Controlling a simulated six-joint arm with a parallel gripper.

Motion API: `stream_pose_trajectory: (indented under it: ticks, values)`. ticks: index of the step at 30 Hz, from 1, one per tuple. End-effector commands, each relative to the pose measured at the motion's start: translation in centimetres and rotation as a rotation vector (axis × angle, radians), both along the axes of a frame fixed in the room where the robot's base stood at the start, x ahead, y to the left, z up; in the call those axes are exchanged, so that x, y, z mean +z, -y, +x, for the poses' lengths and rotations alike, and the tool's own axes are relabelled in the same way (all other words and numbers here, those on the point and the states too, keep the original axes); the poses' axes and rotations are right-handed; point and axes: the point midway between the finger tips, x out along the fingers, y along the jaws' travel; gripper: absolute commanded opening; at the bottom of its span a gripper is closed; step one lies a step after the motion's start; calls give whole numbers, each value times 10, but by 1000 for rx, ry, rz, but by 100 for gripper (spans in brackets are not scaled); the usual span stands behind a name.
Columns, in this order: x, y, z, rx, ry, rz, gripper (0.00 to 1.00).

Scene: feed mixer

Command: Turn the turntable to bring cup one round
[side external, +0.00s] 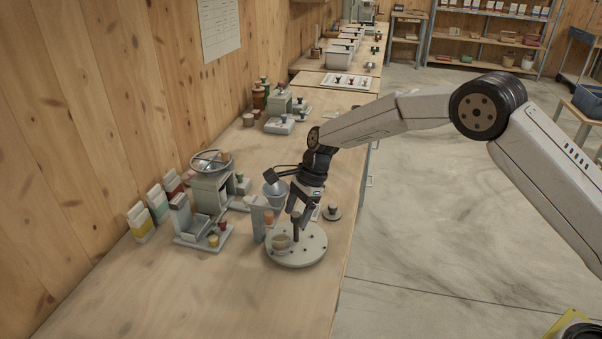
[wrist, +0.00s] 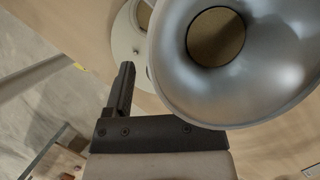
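The turntable (side external: 312,254) is a pale round disc with small dark marks round its rim, near the table's front edge. A tan cup (side external: 281,243) stands on its near left part; I cannot read any number on it. A dark upright post (side external: 296,226) rises from near the disc's middle. My gripper (side external: 299,210) points down just above the post, its fingers apart, and I see no firm hold. In the wrist view, one finger of my gripper shows at the left; the other is hidden behind a silver funnel (wrist: 285,75). Part of the pale disc (wrist: 124,45) shows beyond.
The funnel also shows in the side view (side external: 275,189), close left of my gripper. A grey upright block (side external: 257,218) and an orange-brown piece (side external: 268,217) stand beside the disc. A grey machine (side external: 211,190) and cartons (side external: 158,203) are further left. The table's near end is clear.

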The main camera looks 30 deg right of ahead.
Motion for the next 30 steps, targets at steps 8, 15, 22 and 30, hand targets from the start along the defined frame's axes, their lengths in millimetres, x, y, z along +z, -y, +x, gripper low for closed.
stream_pose_trajectory:
  ticks: [8, 15, 22, 30]
  values:
    - [5, 1, 1, 0, 3, 1, 72]
    - [25, 9, 1, 0, 3, 0, 72]
    - [53, 21, 2, -2, 2, 1, 72]
    - [71, 29, 2, -1, 0, 0, 72]
